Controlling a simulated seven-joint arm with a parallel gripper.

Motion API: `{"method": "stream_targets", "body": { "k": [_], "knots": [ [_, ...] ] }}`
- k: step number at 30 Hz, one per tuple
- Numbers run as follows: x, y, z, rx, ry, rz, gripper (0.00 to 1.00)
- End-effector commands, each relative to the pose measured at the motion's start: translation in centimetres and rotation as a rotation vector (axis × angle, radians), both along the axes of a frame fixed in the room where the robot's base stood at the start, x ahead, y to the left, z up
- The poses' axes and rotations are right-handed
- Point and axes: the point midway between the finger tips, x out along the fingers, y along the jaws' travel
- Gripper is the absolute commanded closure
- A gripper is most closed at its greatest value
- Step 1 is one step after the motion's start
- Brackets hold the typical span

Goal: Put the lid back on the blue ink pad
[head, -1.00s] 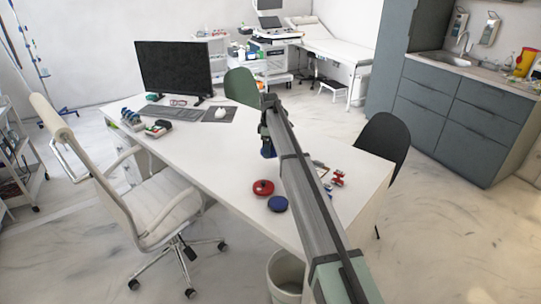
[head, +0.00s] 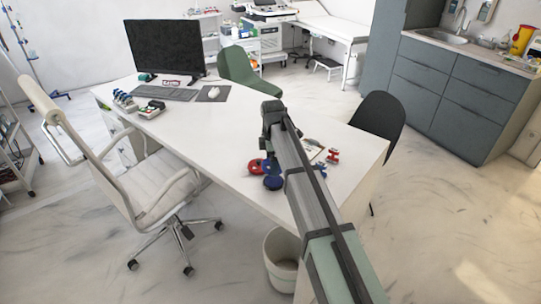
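The blue ink pad (head: 272,184) is a dark blue round piece on the white desk, left of my arm. My gripper (head: 267,146) points down just behind it. A blue piece (head: 271,167), which looks like the lid, is at the fingertips and appears held above the desk. It partly overlaps the pad in the picture, and I cannot tell whether they touch. The fingers are small and dark, and their grip on the lid is hardly visible. A red round ink pad (head: 255,167) sits just left of the lid.
Right of my arm lie a clipboard (head: 312,146), a red stamp (head: 332,155) and a small blue item (head: 321,169). A monitor (head: 170,48), keyboard (head: 165,93) and mouse (head: 214,92) stand at the far left. The desk's middle (head: 215,130) is clear.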

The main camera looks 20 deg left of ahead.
Motion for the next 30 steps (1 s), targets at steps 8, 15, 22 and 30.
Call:
{"method": "stream_targets", "body": {
  "k": [8,15,22,30],
  "knots": [
    [0.0,0.0,-0.3,0.0,0.001,0.042,0.36],
    [0.0,0.0,-1.5,0.0,0.0,0.04,0.36],
    [0.0,0.0,-3.2,0.0,0.001,0.04,0.36],
    [0.0,0.0,-5.4,-0.001,0.002,0.039,0.36]
  ]
}}
